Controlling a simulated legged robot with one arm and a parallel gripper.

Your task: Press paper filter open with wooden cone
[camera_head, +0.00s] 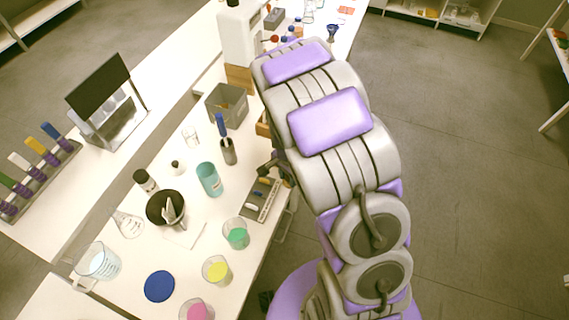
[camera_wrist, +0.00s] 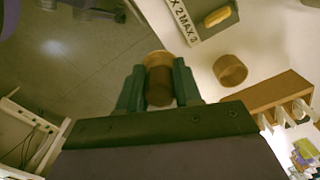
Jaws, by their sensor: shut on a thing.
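In the wrist view my gripper (camera_wrist: 158,84) is shut on a wooden piece (camera_wrist: 159,92), light tan at its far end and darker brown nearer me. It looks like the wooden cone, held between two teal fingers over the floor beside the table edge. A round wooden cup or ring (camera_wrist: 230,70) stands on the white table to the right, apart from the gripper. White curved pieces (camera_wrist: 270,121) sit by a wooden rack; I cannot tell whether one is the paper filter. In the head view my gripper (camera_head: 268,166) is small and dark at the table edge, its held piece not clear.
A grey tray (camera_head: 250,208) with small yellow and blue items lies close to the gripper. A teal cup (camera_head: 209,179), a brush holder (camera_head: 228,152), a grey bin (camera_head: 240,115) and coloured powder cups (camera_head: 236,233) crowd the table. Open floor lies to the right.

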